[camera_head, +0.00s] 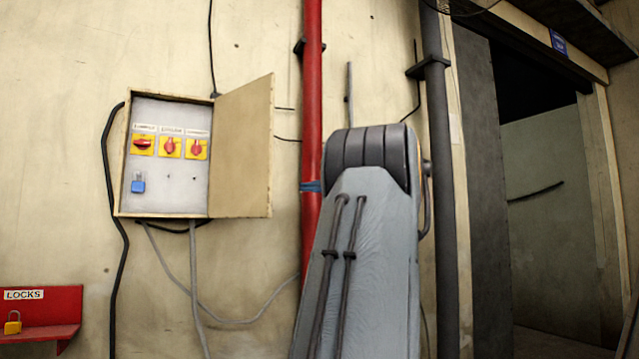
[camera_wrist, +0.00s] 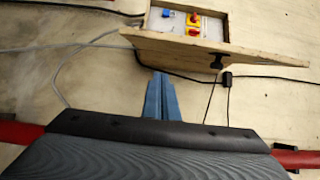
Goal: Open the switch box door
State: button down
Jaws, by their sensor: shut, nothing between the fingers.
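The switch box (camera_head: 167,158) is on the wall at left in the head view. Its door (camera_head: 242,150) is hinged at the right side and stands swung open, leaving the interior in plain view. In the wrist view the box (camera_wrist: 192,24) is at the top, and the open door (camera_wrist: 250,52) carries a dark latch (camera_wrist: 216,62). My gripper (camera_wrist: 158,78) has its blue fingers together and empty, apart from the door's edge in the picture.
A red pipe (camera_head: 312,90) runs up the wall right of the door, with a dark pipe (camera_head: 437,180) farther right. Cables (camera_head: 193,270) hang below the box. A red lock shelf (camera_head: 45,312) with a yellow padlock is at lower left. A doorway (camera_head: 545,190) is at right.

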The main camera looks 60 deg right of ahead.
jog(key=w+a+p, duration=0.3)
jog(key=w+a, duration=0.1)
jog(key=w, duration=0.1)
jog(key=shift+w+a, duration=0.15)
jog(key=shift+w, duration=0.25)
